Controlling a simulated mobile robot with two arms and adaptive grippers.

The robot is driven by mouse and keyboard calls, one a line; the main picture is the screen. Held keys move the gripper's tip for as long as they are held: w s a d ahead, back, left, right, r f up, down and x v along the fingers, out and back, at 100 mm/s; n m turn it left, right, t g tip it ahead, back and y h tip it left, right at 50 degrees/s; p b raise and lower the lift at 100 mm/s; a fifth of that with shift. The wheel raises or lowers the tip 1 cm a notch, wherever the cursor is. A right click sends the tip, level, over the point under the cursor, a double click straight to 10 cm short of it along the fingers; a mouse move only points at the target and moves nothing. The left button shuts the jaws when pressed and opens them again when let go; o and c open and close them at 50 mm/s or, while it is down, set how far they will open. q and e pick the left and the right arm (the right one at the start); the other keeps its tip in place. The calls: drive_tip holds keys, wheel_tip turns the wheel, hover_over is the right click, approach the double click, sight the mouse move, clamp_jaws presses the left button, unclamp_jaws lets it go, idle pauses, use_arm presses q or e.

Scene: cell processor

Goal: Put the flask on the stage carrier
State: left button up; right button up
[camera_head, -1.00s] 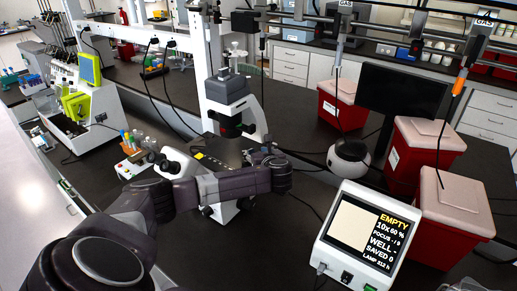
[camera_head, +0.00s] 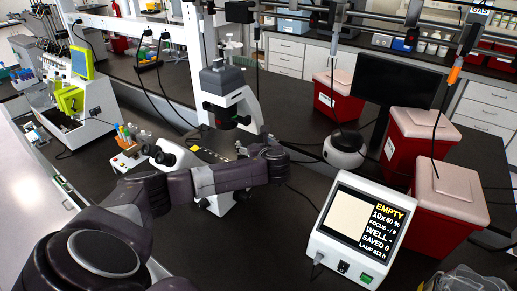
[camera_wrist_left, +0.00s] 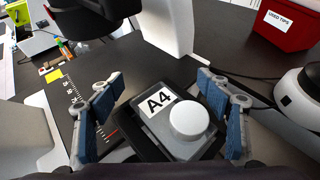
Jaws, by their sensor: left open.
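The flask (camera_wrist_left: 182,122), grey with a white round cap and an "A4" label, is in the left wrist view. It lies flat inside a dark frame, which looks like the stage carrier (camera_wrist_left: 126,118), on the microscope stage (camera_wrist_left: 68,78). My left gripper (camera_wrist_left: 158,84) is open, with one blue-padded finger on each side of the flask and a gap to it. In the head view my left gripper (camera_head: 276,158) is at the microscope (camera_head: 226,90), and the flask is hidden behind my arm. My right gripper is not in view.
A display unit (camera_head: 356,228) reading "EMPTY" stands at front right. Red bins (camera_head: 450,212) and a dark monitor (camera_head: 397,88) stand behind it. A round white device (camera_head: 345,150) is right of the microscope. A tube rack (camera_head: 130,152) is at its left.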

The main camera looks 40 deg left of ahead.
use_arm(q)
drive_tip(key=b+v, duration=0.3)
drive_tip(key=v, duration=0.7)
drive_tip(key=shift+s+d+r+b, duration=0.3)
drive_tip(key=shift+s+d+b, duration=0.05)
drive_tip(key=shift+d, duration=0.15)
